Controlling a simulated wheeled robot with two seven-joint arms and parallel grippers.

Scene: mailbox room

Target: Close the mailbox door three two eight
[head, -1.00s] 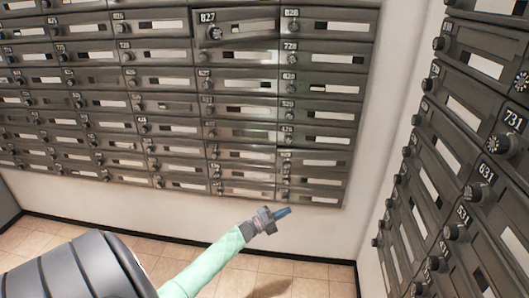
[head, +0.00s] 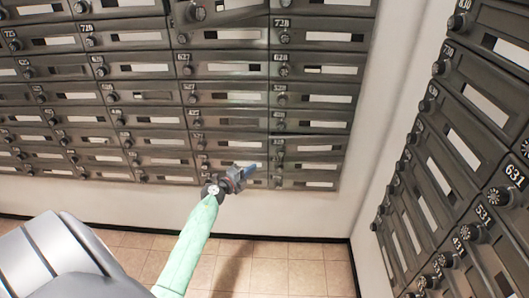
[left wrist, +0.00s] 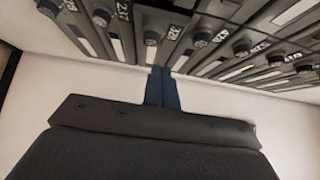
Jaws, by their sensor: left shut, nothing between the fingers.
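The mailbox wall fills the upper head view. By counting down its right-hand column, mailbox door 328 (head: 312,148) seems to be a low door there; its number is too small to read. I cannot tell whether it stands ajar. My left gripper (head: 250,170) is shut and empty, with blue fingertips in front of the lower doors, near the seam left of that column. In the left wrist view my shut fingers (left wrist: 163,88) point up toward the lower edge of the mailboxes, with pale wall behind. My right gripper is not in view.
Door 827 (head: 228,8) juts out slightly at the top of the head view. A second mailbox bank (head: 470,120) lines the right wall. Bare white wall (head: 300,212) and tiled floor (head: 285,275) lie below the mailboxes.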

